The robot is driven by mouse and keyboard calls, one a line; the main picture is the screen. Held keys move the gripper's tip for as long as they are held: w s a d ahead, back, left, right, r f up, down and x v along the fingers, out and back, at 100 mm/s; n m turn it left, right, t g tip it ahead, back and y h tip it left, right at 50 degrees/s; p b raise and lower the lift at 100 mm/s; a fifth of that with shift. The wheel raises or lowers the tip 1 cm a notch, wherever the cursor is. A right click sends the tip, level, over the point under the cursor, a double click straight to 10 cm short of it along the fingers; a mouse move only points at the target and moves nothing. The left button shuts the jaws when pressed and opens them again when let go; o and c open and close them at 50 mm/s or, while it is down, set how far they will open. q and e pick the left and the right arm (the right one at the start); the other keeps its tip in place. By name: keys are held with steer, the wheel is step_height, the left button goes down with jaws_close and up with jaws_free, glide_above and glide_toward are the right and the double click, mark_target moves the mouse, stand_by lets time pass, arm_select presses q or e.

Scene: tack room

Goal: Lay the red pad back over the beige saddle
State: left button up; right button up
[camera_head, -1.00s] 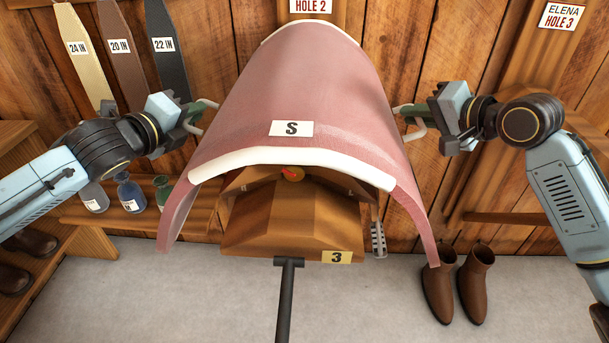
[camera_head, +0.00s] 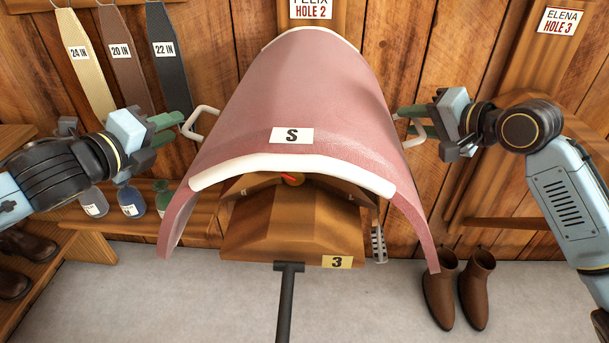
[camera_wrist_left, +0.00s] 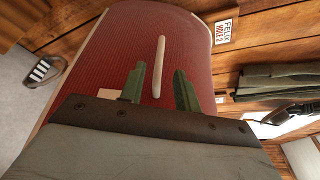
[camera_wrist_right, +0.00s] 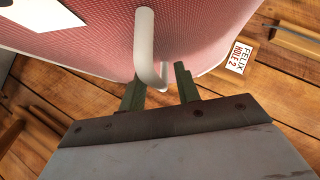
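The red pad (camera_head: 290,95), white-edged and labelled S, arches over a brown wooden stand (camera_head: 290,225) marked 3. No beige saddle surface clearly shows beneath it; a metal stirrup (camera_head: 379,244) hangs below on the right. A white handle sticks out on each side of the pad. My left gripper (camera_head: 172,128) is open and empty, a little left of the left handle (camera_head: 200,122). In the left wrist view, that handle (camera_wrist_left: 160,68) appears beyond the parted fingers. My right gripper (camera_head: 405,112) is open at the right handle (camera_head: 416,134), whose lower end (camera_wrist_right: 150,70) shows between the parted fingers.
Brown boots (camera_head: 458,288) stand on the floor at right. Small bottles (camera_head: 130,200) stand on a low shelf at left. Straps (camera_head: 124,55) hang on the wooden wall behind. Grey floor (camera_head: 190,295) in front is clear apart from the stand's post (camera_head: 286,300).

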steer(key=shift+s+d+r, duration=0.1)
steer(key=shift+s+d, duration=0.05)
arm_select(q)
steer(key=v, duration=0.5)
arm_select(e)
steer(key=v, duration=1.1)
steer(key=shift+s+d, duration=0.15)
steer(key=shift+s, duration=0.1)
steer(key=shift+r, duration=0.15)
